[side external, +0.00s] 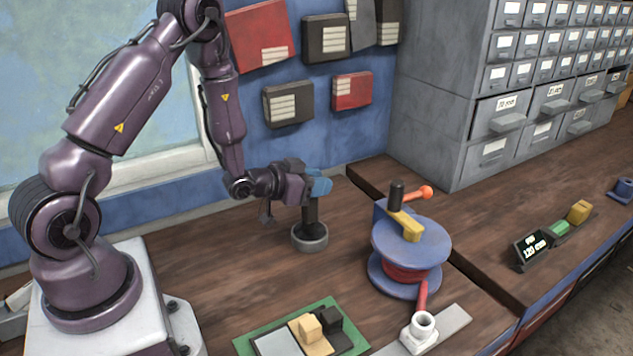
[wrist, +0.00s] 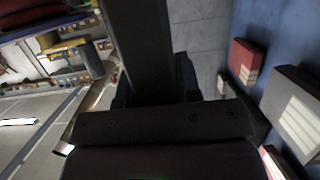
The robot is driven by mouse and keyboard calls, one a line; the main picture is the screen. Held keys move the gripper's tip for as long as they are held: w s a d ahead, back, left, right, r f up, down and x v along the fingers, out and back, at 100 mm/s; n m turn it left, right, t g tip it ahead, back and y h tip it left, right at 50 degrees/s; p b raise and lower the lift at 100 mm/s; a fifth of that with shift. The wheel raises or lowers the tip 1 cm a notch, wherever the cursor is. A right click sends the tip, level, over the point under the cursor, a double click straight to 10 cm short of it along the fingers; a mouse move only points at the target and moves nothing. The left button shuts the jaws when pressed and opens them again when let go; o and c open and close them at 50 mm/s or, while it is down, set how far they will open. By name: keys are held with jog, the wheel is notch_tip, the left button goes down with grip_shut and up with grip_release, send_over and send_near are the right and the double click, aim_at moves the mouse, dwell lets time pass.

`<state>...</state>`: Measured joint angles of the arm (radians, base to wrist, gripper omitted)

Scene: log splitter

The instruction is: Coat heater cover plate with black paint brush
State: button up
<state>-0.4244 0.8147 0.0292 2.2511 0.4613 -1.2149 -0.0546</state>
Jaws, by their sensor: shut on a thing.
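My gripper (side external: 318,187), with blue fingers, is at the end of the purple arm and is shut on a black upright handle (side external: 310,212), probably the black brush. The handle's lower end meets a round grey base or pot (side external: 310,237) on the wooden bench; its bristles cannot be seen. In the wrist view a broad dark bar (wrist: 143,45) fills the middle, and I cannot tell whether it is the handle. A green board (side external: 248,343) at the front carries a grey plate (side external: 278,345), a yellow block and a black block; which piece is the heater cover plate is unclear.
A blue drum with red winding (side external: 410,243) and an orange-knobbed crank stands right of the handle. A white ring-shaped fitting (side external: 422,326) sits on a grey strip in front. Grey drawer cabinets (side external: 430,110) stand behind. Bench between pot and board is clear.

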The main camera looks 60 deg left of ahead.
notch_tip(320, 180, up, 7)
dwell(0.8)
dwell(0.5)
